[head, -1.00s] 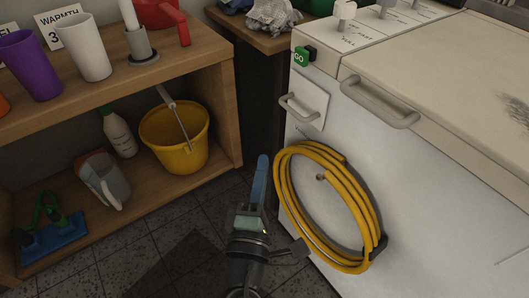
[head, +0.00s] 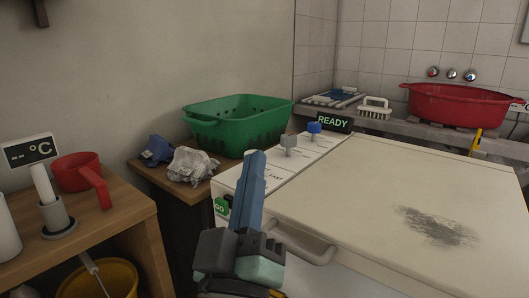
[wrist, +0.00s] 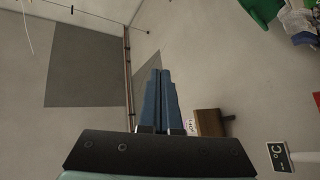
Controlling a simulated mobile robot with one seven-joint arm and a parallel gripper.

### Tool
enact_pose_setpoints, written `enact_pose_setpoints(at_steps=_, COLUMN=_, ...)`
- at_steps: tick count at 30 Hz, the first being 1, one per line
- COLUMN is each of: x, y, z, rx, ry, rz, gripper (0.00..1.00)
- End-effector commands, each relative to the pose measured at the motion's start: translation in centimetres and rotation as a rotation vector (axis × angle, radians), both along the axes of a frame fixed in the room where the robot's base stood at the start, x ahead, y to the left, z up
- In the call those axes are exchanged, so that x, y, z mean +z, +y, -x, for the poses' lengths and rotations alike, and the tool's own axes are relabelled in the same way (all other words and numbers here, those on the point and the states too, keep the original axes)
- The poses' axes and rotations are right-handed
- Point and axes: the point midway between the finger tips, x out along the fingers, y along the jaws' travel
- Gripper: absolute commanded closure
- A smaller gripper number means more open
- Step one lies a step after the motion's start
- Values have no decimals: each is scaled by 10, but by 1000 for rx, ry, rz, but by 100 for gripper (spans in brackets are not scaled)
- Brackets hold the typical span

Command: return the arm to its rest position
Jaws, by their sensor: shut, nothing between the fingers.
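My gripper (head: 252,180) is in the lower middle of the head view, its blue fingers pointing up. It appears in front of the near left corner of the white machine (head: 400,200). The fingers are shut with nothing between them. In the wrist view the two blue fingers (wrist: 160,85) lie side by side, with the wall, a small wooden shelf and part of the green basket (wrist: 262,10) beyond them.
A green basket (head: 235,125) and crumpled cloths (head: 188,165) sit on a wooden table behind. A red basin (head: 460,104) is at the back right. The machine's stained lid is bare.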

Motion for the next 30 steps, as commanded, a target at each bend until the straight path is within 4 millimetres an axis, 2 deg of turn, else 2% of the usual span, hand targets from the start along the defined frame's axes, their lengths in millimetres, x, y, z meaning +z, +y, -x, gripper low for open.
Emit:
enact_pose_setpoints(at_steps=1, x=42, y=-9, z=10, rx=48, ry=-67, rz=-94, gripper=100)
enact_pose_setpoints(at_steps=3, x=83, y=-16, z=24, rx=133, ry=-140, rz=-208, gripper=100)
enact_pose_setpoints(at_steps=9, x=177, y=-19, z=76, rx=397, ry=-304, rz=-414, gripper=100)
enact_pose_setpoints(at_steps=11, x=201, y=-17, z=94, rx=481, ry=-345, rz=-450, gripper=100)
enact_pose_setpoints(at_steps=12, x=214, y=-15, z=94, rx=493, ry=-339, rz=-458, gripper=100)
enact_pose_setpoints(at_steps=20, x=275, y=-15, z=91, rx=485, ry=-330, rz=-454, gripper=100)
enact_pose_setpoints(at_steps=30, x=378, y=-14, z=90, rx=484, ry=-330, rz=-454, gripper=100)
